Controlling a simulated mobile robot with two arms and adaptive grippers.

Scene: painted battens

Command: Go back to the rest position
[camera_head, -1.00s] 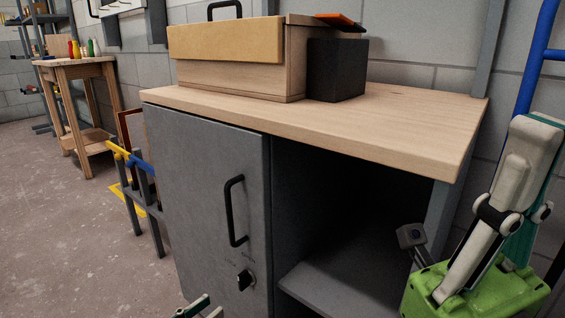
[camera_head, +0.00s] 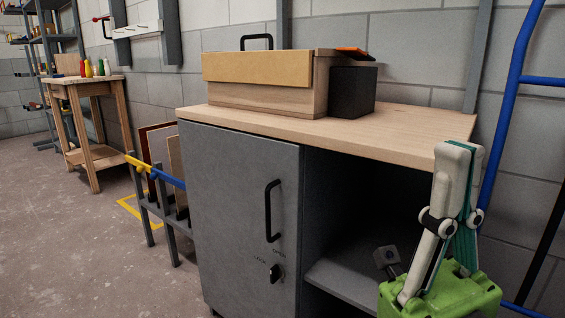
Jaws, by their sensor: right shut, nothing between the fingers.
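My right gripper (camera_head: 460,152) stands at the lower right, with its green body low and its pale grey and teal fingers pointing up. The fingers are together with nothing between them. It is in front of the open bay of the grey cabinet (camera_head: 235,205) and covers part of that bay and the right end of the wooden top (camera_head: 400,130). The cabinet door is shut, with a black handle (camera_head: 268,209) and a black knob (camera_head: 275,273) below it. My left gripper is out of the picture.
A wooden box (camera_head: 265,98) and a black block (camera_head: 352,92) sit on the cabinet top. A blue tubular frame (camera_head: 510,110) is at the right. A rack (camera_head: 160,212) with upright panels and a wooden stand (camera_head: 95,150) are at the left. Floor (camera_head: 80,250) is clear at the lower left.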

